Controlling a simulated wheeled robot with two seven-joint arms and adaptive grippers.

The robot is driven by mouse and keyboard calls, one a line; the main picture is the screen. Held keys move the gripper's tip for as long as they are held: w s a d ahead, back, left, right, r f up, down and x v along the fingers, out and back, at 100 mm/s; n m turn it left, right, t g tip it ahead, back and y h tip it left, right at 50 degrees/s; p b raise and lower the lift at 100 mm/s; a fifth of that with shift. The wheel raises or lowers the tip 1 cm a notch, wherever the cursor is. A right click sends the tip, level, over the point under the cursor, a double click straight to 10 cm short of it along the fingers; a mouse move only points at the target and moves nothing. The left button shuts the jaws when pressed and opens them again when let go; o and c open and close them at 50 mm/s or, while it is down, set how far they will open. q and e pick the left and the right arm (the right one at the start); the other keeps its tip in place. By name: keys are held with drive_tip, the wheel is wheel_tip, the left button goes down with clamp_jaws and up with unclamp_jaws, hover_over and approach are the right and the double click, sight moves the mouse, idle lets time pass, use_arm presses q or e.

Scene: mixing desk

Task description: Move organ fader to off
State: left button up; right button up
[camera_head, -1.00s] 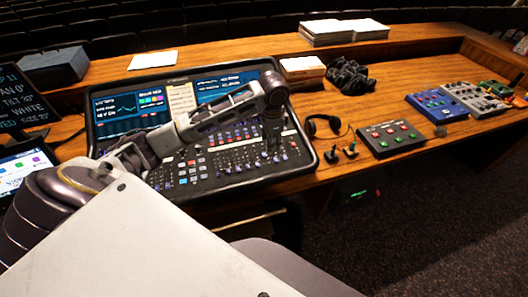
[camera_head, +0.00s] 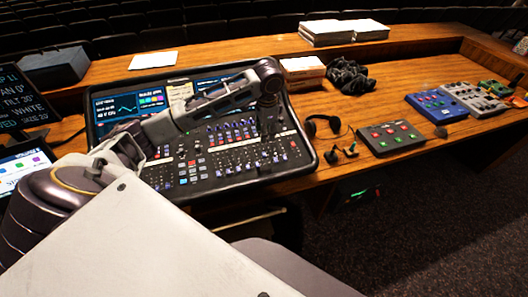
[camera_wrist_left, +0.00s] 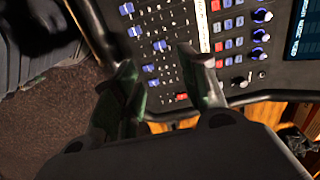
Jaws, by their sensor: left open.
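The mixing console (camera_head: 205,180) is a black desk with rows of blue faders and coloured buttons under two screens. My left arm reaches across it from the left, and my left gripper (camera_head: 269,132) points down over its right part. In the left wrist view my left gripper (camera_wrist_left: 163,82) is open and empty, its two dark fingers apart above the fader area. Several blue fader caps (camera_wrist_left: 159,46) show beyond the fingertips. I cannot tell which fader is the organ one, as labels are too small to read. My right gripper is not in view.
Headphones (camera_head: 322,124) and a box with coloured buttons (camera_head: 391,138) lie right of the console. A blue device (camera_head: 436,106) stands farther right. The console's right rim is close to the gripper.

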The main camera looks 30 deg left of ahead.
sight(264, 154)
use_arm(q)
drive_tip(key=f, duration=0.4)
drive_tip(key=f+p, duration=0.1)
drive_tip(key=f, duration=0.3)
drive_tip(key=a+f, duration=0.1)
drive_tip(key=f, duration=0.4)
drive_tip(key=shift+w+p, duration=0.3)
drive_tip(key=shift+w, duration=0.1)
drive_tip(key=shift+c, duration=0.4)
drive_tip(key=shift+r, duration=0.1)
clamp_jaws()
